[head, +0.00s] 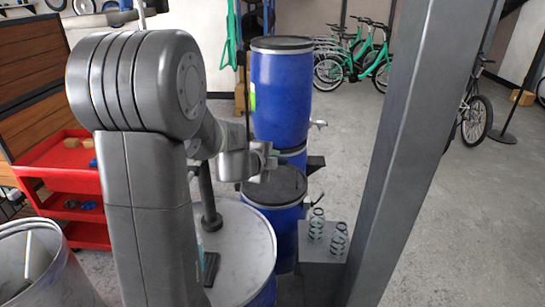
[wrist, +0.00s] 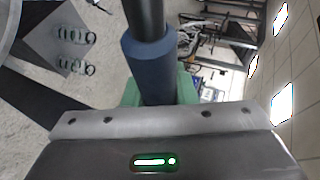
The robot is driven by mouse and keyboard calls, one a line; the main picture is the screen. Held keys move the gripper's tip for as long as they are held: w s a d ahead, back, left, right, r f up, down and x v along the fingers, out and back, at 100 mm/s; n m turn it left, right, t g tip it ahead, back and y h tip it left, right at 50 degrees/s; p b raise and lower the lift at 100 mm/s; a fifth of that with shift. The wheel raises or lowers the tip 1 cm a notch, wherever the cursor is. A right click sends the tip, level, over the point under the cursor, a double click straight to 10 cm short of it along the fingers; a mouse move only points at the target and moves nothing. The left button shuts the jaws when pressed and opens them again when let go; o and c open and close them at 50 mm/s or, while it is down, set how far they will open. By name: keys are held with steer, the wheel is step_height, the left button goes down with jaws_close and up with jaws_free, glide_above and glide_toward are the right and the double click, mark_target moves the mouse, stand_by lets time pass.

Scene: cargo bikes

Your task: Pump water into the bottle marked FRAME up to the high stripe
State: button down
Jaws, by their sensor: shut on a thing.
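Two clear bottles with dark green stripes stand upright side by side on a grey stand (head: 319,255), the left bottle (head: 316,224) and the right bottle (head: 338,239). They also show in the wrist view, at upper left (wrist: 75,36) and below (wrist: 75,67). Their labels and any water level are too small to read. My gripper (head: 268,158) is above the near blue drums, behind and left of the bottles. In the wrist view its green fingers are shut on a dark rod with a blue sleeve (wrist: 149,52), apparently the pump handle. The pump's spout cannot be made out.
A lidded blue drum (head: 275,184) stands beside the bottle stand; a taller blue stack (head: 281,90) is behind. A pale drum top (head: 245,240) with a black post (head: 208,195) is in front. A grey pillar (head: 405,150) stands right. A red cart (head: 62,165) is left.

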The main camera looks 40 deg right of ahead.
steer(key=shift+a+f, duration=0.1)
steer(key=shift+f, duration=0.25)
steer(key=c, duration=1.2)
jaws_free()
steer(key=shift+o, duration=0.2)
steer(key=shift+r, duration=0.1)
steer(key=shift+r, duration=0.1)
steer(key=shift+a+r, duration=0.1)
steer(key=shift+a, duration=0.1)
steer(key=p+v, duration=0.1)
steer(key=v, duration=1.2)
steer(key=shift+s+p, duration=0.15)
steer(key=shift+p, duration=0.2)
steer(key=shift+a, duration=0.1)
